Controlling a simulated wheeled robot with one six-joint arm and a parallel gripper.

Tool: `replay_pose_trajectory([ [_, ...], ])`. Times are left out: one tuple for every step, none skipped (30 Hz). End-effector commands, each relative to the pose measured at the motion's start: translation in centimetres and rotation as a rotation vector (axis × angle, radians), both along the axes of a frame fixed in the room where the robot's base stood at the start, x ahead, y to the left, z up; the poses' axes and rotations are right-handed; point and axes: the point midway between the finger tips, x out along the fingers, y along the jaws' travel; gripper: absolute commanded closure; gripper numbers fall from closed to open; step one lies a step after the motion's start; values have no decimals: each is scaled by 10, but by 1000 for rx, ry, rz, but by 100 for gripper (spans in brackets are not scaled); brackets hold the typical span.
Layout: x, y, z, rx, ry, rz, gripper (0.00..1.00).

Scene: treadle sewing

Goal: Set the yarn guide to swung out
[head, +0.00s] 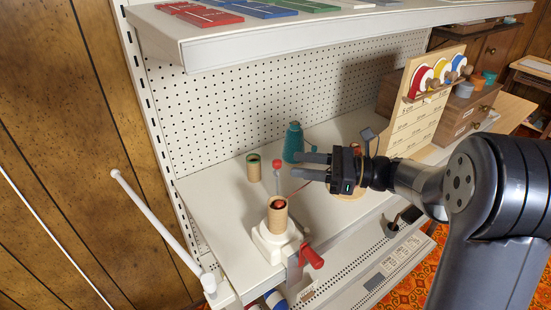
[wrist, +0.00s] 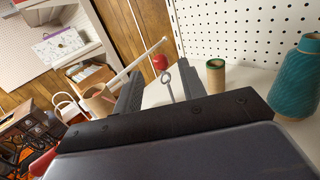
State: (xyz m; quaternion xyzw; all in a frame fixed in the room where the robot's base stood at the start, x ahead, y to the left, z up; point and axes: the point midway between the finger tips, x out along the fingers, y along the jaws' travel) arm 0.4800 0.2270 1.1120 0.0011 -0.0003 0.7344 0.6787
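The yarn winder (head: 271,242) has a white base and stands at the front edge of the shelf, with a brown cardboard tube (head: 277,215) on it. A thin upright rod with a red ball (head: 277,163), which looks like the yarn guide, rises behind the tube. In the wrist view the red ball (wrist: 160,62) shows beside a grey rod with an eye (wrist: 167,79), seen beyond and between my fingers. My gripper (head: 312,166) is open and empty, to the right of the red ball and apart from it. The rod's foot is hidden behind the tube.
A teal yarn cone (head: 293,143) stands behind my gripper, and a green-topped tube (head: 253,167) stands left of it. A red crank handle (head: 312,257) sticks out at the front. A white bar (head: 160,226) slants at the left. An upper shelf (head: 300,25) hangs overhead.

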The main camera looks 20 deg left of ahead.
Motion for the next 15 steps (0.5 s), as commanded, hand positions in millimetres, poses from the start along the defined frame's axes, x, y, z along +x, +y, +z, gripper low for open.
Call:
replay_pose_trajectory([
  [-2, 11, 1, 0, 1, 6, 61],
  [-3, 17, 1, -1, 1, 6, 61],
  [-3, 25, 1, -1, 1, 5, 61],
  [-4, 30, 1, 0, 1, 5, 61],
  [-4, 35, 1, -1, 1, 4, 61],
  [-5, 41, 0, -2, 1, 5, 61],
  [-5, 45, 0, -1, 1, 4, 61],
  [-5, 48, 0, -1, 1, 2, 61],
  [-5, 53, 0, -1, 0, 2, 61],
  [-5, 55, 0, -1, 0, 3, 61],
  [-5, 58, 0, -2, 0, 2, 61],
  [-5, 60, 0, -2, 0, 2, 61],
  [-5, 61, 0, -2, 0, 1, 61],
  [-6, 62, 0, -2, 0, 1, 61],
  [-5, 63, 0, -2, -1, 0, 61],
])
